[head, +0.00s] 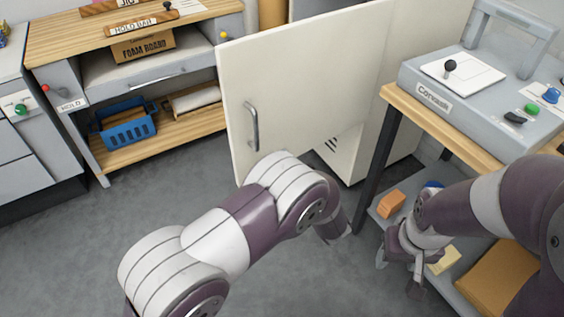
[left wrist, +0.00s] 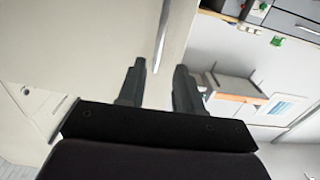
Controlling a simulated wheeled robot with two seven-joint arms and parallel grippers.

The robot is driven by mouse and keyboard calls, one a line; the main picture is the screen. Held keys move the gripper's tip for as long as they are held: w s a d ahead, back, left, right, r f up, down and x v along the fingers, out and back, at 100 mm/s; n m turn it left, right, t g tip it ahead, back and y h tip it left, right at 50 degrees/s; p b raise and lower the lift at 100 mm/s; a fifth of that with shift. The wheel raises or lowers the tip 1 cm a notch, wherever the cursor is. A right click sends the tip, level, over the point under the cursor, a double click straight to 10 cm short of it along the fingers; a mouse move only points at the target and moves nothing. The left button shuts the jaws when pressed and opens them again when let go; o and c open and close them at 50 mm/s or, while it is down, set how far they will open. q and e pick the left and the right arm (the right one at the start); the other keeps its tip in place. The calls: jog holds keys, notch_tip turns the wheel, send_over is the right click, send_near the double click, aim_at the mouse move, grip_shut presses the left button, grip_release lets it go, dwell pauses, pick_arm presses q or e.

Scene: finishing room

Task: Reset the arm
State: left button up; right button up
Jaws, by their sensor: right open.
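My left arm (head: 235,235) reaches in from the lower left and bends down in front of the white cabinet. A pale panel and a thin grey strip lie beyond the fingers; I cannot tell whether the strip is an edge or a handle. My right gripper (head: 398,274) hangs over the lower shelf of the bench at right, open and empty, beside a yellow block (head: 443,260).
The white cabinet door (head: 305,75) stands open, with a metal handle (head: 252,127). An orange block (head: 391,203) and a brown board (head: 497,280) lie on the lower shelf. A grey machine (head: 465,100) stands above. A blue basket (head: 127,125) is at left. Grey floor (head: 60,260) is clear at lower left.

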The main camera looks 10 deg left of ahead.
pick_arm(q)
jog(key=s+d+f+m+g+h, duration=0.4)
jog(key=d+f+m+g+h, duration=0.3)
jog(key=f+h, duration=0.4)
jog(key=s+a+r+m+g, duration=0.1)
jog(key=s+a+r+g, duration=0.2)
jog(key=s+a, duration=0.45)
jog(key=s+a+r+m+g, duration=0.1)
jog(key=s+a+r+g, duration=0.3)
jog(key=s, duration=0.6)
jog(key=a+r+n+t, duration=0.1)
jog(key=a+r, duration=0.3)
jog(key=a, duration=0.3)
notch_tip(320, 180, up, 21)
jog(key=s+p, duration=0.1)
jog(key=p, duration=2)
jog(key=shift+d, duration=0.2)
